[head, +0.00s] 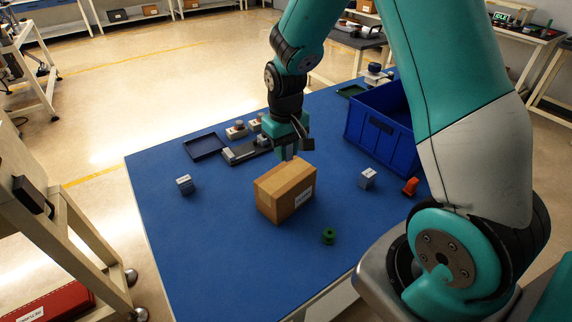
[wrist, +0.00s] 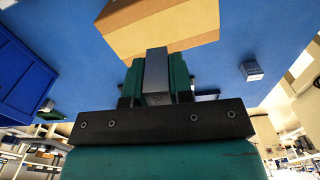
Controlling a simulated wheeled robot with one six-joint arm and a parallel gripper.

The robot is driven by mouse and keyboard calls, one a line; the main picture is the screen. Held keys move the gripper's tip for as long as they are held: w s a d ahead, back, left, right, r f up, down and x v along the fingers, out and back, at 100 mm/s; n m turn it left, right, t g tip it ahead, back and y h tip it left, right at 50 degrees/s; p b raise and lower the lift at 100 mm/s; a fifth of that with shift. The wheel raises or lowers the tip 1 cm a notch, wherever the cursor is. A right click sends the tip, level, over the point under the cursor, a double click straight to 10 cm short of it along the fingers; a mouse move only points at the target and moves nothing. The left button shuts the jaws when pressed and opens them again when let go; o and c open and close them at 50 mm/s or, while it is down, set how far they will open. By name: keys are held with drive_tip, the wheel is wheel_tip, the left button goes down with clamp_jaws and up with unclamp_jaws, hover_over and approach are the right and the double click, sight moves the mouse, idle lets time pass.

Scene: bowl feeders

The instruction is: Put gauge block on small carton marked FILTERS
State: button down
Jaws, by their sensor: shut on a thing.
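My gripper (head: 288,150) is shut on a grey metal block, the gauge block (head: 288,154). In the wrist view the block (wrist: 156,76) stands between the two green fingers (wrist: 156,85). The brown carton (head: 283,188) sits on the blue table top, with a white label on its side too small to read. The block is at the carton's far top edge in the head view, and overlaps the carton (wrist: 160,28) in the wrist view. I cannot tell whether block and carton touch.
On the blue table (head: 230,240) are a blue bin (head: 378,140), a dark tray (head: 205,146), a dark holder with small parts (head: 245,150), two small grey blocks (head: 185,185) (head: 368,178), a green spool (head: 328,236) and an orange part (head: 410,186). The table's front left is clear.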

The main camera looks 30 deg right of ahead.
sight(286, 175)
drive_tip(key=shift+f, duration=2.85)
drive_tip(key=shift+f, duration=0.15)
drive_tip(key=c, duration=1)
unclamp_jaws()
